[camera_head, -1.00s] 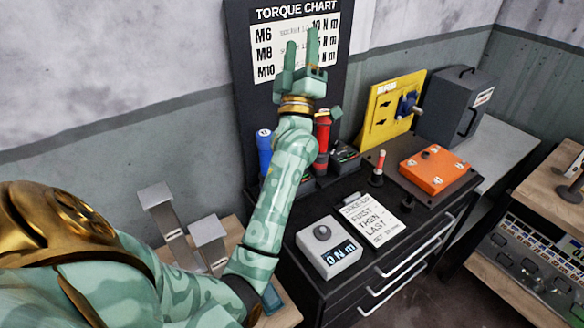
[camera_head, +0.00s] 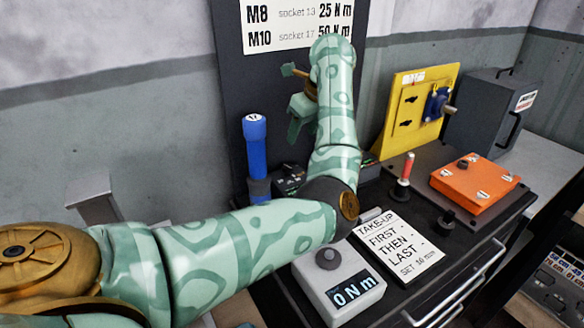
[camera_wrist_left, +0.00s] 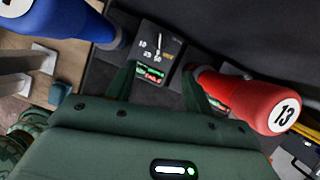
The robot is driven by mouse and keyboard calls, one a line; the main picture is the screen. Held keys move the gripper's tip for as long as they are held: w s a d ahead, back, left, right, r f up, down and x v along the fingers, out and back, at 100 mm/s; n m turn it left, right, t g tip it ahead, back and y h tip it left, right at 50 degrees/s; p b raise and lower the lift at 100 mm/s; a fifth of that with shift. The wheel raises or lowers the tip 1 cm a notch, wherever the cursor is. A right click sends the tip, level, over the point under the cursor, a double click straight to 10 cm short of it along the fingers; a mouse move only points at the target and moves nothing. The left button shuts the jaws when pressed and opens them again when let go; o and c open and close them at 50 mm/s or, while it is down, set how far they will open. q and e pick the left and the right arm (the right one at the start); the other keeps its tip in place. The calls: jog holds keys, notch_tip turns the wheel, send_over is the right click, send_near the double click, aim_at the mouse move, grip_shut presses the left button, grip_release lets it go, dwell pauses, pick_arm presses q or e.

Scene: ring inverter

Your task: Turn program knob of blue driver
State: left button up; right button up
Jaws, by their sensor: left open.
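The blue driver (camera_head: 256,150), marked 17 on its cap, stands upright in a dark base at the back of the black bench. It also shows at the upper left of the left wrist view (camera_wrist_left: 65,18). A small black box with a dial (camera_head: 290,182) sits just right of it. In the left wrist view, this dial box (camera_wrist_left: 154,50) has printed numbers and a light pointer. My left gripper (camera_head: 298,128) is open and empty above it, pointing down. In the left wrist view, its fingers (camera_wrist_left: 158,76) appear on either side of the box's lower part.
The red driver (camera_wrist_left: 250,97), marked 13, is close to my right-hand finger in the left wrist view; my arm hides it in the head view. A torque meter (camera_head: 340,285) reading 0 Nm, a note card (camera_head: 398,245) and an orange box (camera_head: 474,183) lie further front and right.

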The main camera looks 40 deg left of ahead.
aim_at(288, 167)
pick_arm(q)
jog(key=b+x, duration=0.4)
jog(key=x, duration=0.8)
jog(key=shift+a+f, duration=0.2)
jog(key=shift+f, duration=0.15)
pick_arm(e)
jog(key=f, duration=0.1)
jog(key=s+f, duration=0.1)
jog(key=f, duration=0.2)
jog(key=shift+s+a+f, duration=0.3)
jog(key=shift+s+f, duration=0.05)
jog(key=shift+f, duration=0.05)
pick_arm(q)
jog(key=c, duration=1)
